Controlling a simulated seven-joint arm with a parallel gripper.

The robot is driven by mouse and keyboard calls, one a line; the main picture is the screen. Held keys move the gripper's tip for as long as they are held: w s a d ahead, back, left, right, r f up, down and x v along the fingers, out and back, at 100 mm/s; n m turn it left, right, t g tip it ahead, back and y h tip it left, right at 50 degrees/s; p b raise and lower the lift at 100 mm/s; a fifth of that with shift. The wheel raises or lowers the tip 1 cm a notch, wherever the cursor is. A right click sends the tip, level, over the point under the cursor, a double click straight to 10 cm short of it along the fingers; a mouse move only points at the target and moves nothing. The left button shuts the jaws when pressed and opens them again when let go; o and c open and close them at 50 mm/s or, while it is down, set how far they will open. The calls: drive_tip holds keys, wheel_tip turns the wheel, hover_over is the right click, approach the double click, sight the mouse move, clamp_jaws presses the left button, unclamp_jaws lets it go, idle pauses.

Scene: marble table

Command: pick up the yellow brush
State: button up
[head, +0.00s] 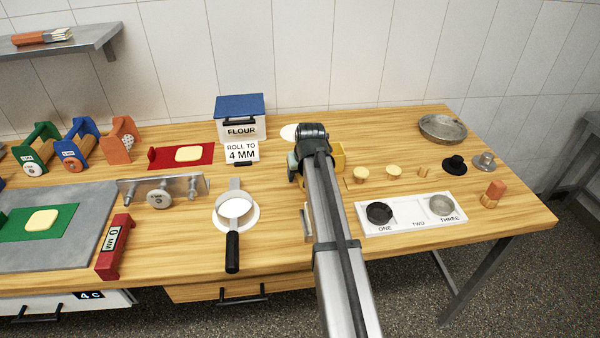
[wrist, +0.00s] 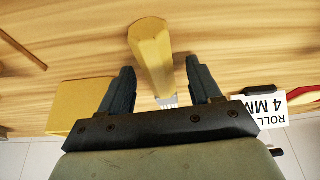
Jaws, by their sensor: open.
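The yellow brush (wrist: 152,55) shows in the wrist view as a thick faceted yellow handle with a pale metallic part at its lower end. My gripper (wrist: 160,70) is open, with one dark finger on each side of the brush and a visible gap on both sides. The lower end of the brush is partly hidden by the gripper body. I cannot tell whether the brush is gripped at any point of contact; none shows. In the head view my arm covers the spot and I cannot make out the brush.
A yellow box (wrist: 80,105) stands close beside my gripper; it also shows behind my arm (head: 339,156). The flour bin (head: 240,118) and "roll to 4 mm" card (head: 241,152) stand left. A sieve (head: 235,208) and a white tray (head: 412,226) flank my arm.

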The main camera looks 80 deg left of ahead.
drive_tip(key=shift+c, duration=0.4)
drive_tip(key=c, duration=1.1)
